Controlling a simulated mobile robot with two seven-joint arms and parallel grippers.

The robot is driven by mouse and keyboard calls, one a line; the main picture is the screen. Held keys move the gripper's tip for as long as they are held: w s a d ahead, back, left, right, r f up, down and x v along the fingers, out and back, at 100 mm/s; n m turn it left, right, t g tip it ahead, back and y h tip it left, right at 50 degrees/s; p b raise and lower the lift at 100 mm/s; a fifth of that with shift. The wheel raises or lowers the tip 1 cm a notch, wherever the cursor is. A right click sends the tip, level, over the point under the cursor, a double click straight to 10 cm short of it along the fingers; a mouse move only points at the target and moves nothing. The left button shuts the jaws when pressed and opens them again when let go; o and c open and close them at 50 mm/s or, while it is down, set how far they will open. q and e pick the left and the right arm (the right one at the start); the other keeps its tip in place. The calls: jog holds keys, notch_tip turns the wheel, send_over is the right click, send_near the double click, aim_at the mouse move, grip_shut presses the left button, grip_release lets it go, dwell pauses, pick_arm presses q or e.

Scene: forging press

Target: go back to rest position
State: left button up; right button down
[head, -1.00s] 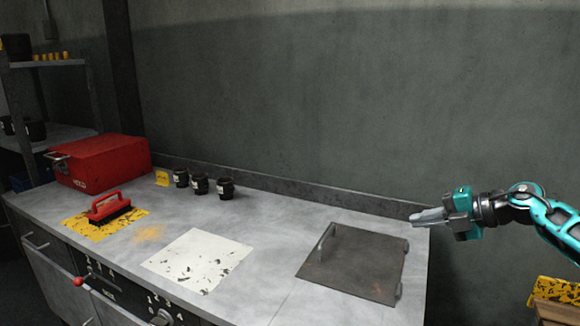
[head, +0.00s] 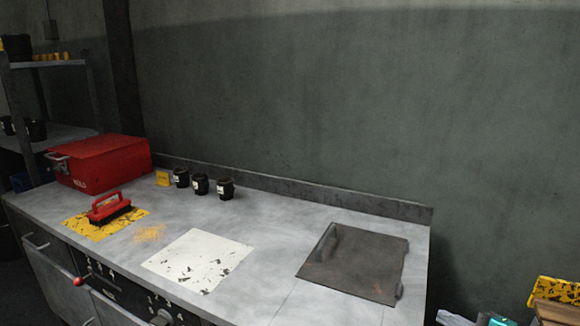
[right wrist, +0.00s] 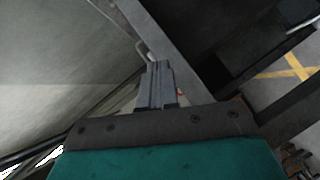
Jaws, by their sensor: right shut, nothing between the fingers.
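My right gripper (head: 452,318) shows only in part at the bottom right edge of the head view, low beside the right end of the workbench (head: 265,215). In the right wrist view its two grey fingers (right wrist: 158,68) are together, with nothing between them. The rest of the right arm is cut off by the frame. My left gripper is not in view.
On the bench are a red box (head: 100,162), a red-handled brush (head: 110,209) on a yellow mat, several black cups (head: 200,184), a white worn sheet (head: 198,260) and a dark hinged plate (head: 352,262). A yellow-black piece (head: 555,291) stands at lower right.

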jog(key=s+d+f+m+g+h, duration=0.1)
jog(key=s+f+m+g+h, duration=0.25)
jog(key=s, duration=0.55)
jog(key=s+d+f+m+h, duration=0.2)
jog(key=s+f+m, duration=0.2)
jog(key=s+f, duration=0.4)
jog(key=s+a+f+m, duration=0.2)
jog(key=a+m, duration=0.6)
jog(key=a, duration=0.9)
jog(key=shift+s+a+t, duration=0.15)
jog(key=shift+s+t, duration=0.3)
jog(key=shift+s, duration=0.15)
